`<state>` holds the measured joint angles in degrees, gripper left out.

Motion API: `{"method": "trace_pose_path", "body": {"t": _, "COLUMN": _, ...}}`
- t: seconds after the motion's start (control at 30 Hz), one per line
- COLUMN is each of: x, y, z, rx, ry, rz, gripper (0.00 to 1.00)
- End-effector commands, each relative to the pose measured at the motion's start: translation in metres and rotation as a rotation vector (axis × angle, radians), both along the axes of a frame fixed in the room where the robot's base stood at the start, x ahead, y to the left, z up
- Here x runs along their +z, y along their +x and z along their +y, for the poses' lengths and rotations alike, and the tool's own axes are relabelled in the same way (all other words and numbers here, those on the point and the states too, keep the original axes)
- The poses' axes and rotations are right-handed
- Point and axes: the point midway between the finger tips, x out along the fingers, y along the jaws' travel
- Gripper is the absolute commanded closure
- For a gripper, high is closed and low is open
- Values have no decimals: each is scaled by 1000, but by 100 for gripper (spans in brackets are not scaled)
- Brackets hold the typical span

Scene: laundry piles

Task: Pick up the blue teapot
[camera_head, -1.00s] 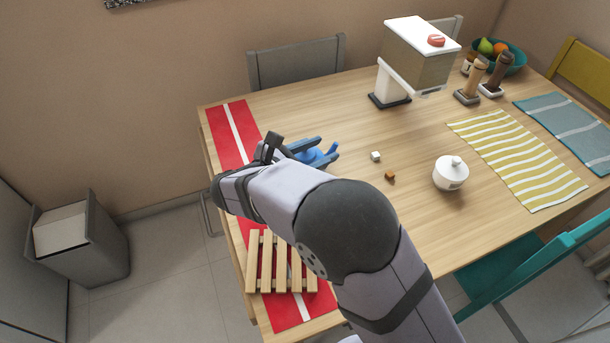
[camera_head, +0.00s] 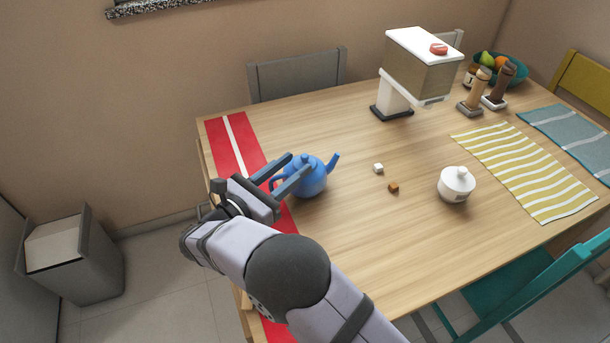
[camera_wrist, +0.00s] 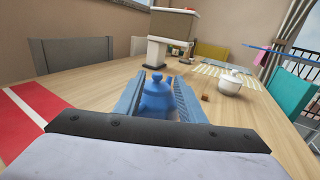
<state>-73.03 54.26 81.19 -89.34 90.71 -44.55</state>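The blue teapot (camera_head: 315,181) stands upright on the wooden table, its spout pointing right and its handle toward my gripper. My gripper (camera_head: 297,166) is open at the teapot's left side, with its two fingers reaching toward the body. In the wrist view the teapot (camera_wrist: 156,104) shows between the two spread fingers (camera_wrist: 160,84). Its lid knob is at the top, and its lower part is hidden by the gripper's body. I cannot tell whether a finger touches it.
A white sugar bowl (camera_head: 456,184), a white cube (camera_head: 378,168) and a brown cube (camera_head: 393,188) lie to the right. A dispenser (camera_head: 420,65) stands behind. A red runner (camera_head: 234,147) covers the table's left end. The table between teapot and dispenser is clear.

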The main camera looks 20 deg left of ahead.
Motion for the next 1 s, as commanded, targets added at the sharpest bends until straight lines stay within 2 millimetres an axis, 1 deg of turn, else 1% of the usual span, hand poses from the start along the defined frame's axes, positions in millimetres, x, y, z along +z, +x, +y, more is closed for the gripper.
{"method": "trace_pose_path", "body": {"t": 0.17, "x": 0, "y": 3, "z": -1, "rx": 2, "ry": 0, "rz": 0, "gripper": 64}}
{"method": "trace_pose_path", "body": {"t": 0.23, "x": 0, "y": 8, "z": -2, "rx": 1, "ry": 0, "rz": 0, "gripper": 64}}
{"method": "trace_pose_path", "body": {"t": 0.5, "x": -2, "y": 40, "z": -9, "rx": -1, "ry": 0, "rz": 1, "gripper": 64}}
{"method": "trace_pose_path", "body": {"t": 0.6, "x": -2, "y": 48, "z": -11, "rx": 0, "ry": 0, "rz": 0, "gripper": 64}}
{"method": "trace_pose_path", "body": {"t": 0.73, "x": -3, "y": 53, "z": -12, "rx": 2, "ry": 0, "rz": 1, "gripper": 64}}
{"method": "trace_pose_path", "body": {"t": 0.93, "x": -3, "y": 53, "z": -12, "rx": 2, "ry": 0, "rz": 1, "gripper": 64}}
{"method": "trace_pose_path", "body": {"t": 0.97, "x": -3, "y": 53, "z": -12, "rx": 2, "ry": 0, "rz": 1, "gripper": 71}}
{"method": "trace_pose_path", "body": {"t": 1.0, "x": -3, "y": 53, "z": -12, "rx": 2, "ry": 0, "rz": 1, "gripper": 80}}
